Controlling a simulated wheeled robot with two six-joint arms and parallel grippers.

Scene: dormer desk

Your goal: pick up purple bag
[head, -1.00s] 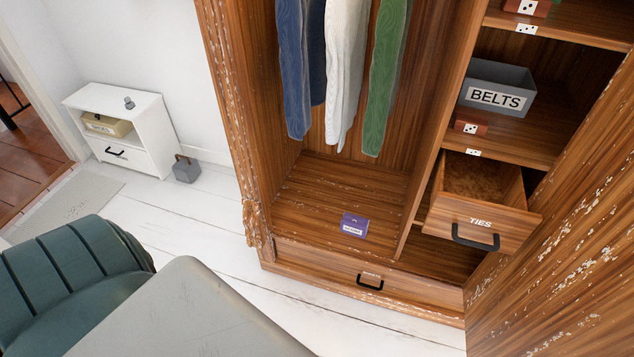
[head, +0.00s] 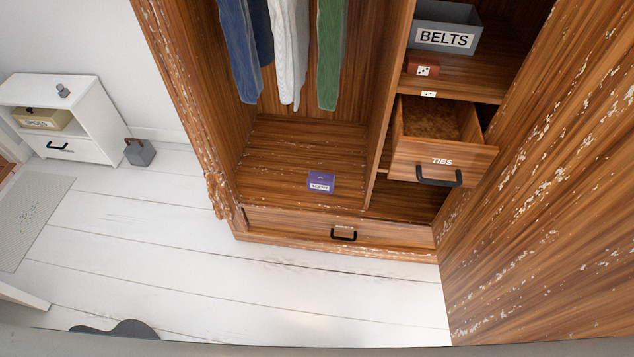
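A small purple bag or box (head: 320,183) with a white label sits on the wardrobe floor, below the hanging clothes and near the front edge. Its label is too small to read. Neither of my grippers shows in the head view, and nothing is touching the purple item.
The wardrobe (head: 290,150) stands open, with its door (head: 545,190) at the right. An open TIES drawer (head: 440,165) juts out, under a grey BELTS bin (head: 445,35). A closed drawer (head: 330,228) lies below the purple item. White floor (head: 200,240) in front is clear.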

